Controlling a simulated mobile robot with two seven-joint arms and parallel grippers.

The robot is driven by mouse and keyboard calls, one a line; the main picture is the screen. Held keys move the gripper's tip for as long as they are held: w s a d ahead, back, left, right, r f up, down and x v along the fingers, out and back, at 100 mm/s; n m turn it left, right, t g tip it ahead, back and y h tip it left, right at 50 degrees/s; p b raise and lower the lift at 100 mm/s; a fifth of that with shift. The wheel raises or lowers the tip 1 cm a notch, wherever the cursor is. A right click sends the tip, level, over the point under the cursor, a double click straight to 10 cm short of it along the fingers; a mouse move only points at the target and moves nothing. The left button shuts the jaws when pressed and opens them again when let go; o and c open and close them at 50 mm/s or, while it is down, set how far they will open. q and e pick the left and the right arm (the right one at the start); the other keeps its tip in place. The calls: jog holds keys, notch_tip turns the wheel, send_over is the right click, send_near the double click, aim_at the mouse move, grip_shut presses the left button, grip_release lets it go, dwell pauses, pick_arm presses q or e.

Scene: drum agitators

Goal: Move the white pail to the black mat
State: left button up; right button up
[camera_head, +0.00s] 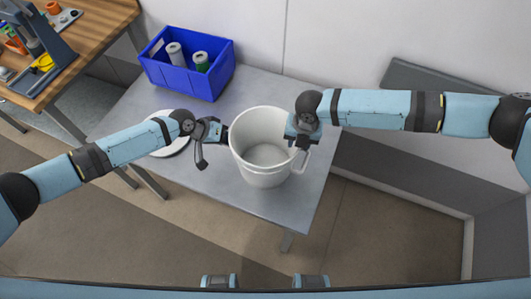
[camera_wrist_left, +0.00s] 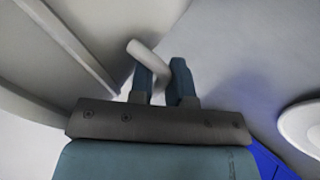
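The white pail (camera_head: 264,178) stands upright on the grey table, with a white loop handle visible at its lower right. My left gripper (camera_head: 224,133) is at the pail's left side. In the left wrist view, my left gripper's fingers (camera_wrist_left: 163,78) are close together around a pale handle (camera_wrist_left: 146,54), which fills the gap between them. My right gripper (camera_head: 300,140) is at the pail's right rim by the handle; its fingertips are hidden, so its grip is unclear. I cannot make out a black mat for certain.
A blue crate (camera_head: 169,75) with cans stands at the table's (camera_head: 306,205) back left. A white round plate or lid (camera_head: 169,151) lies left of the pail, partly under my left arm. A dark grey flat surface (camera_head: 405,73) lies beyond my right arm. A wooden bench (camera_head: 93,24) is far left.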

pick_arm(q)
jog(key=c, duration=0.3)
pick_arm(e)
jog(key=c, duration=0.3)
pick_arm(q)
grip_shut()
pick_arm(e)
grip_shut()
pick_arm(q)
jog(key=shift+r, duration=0.1)
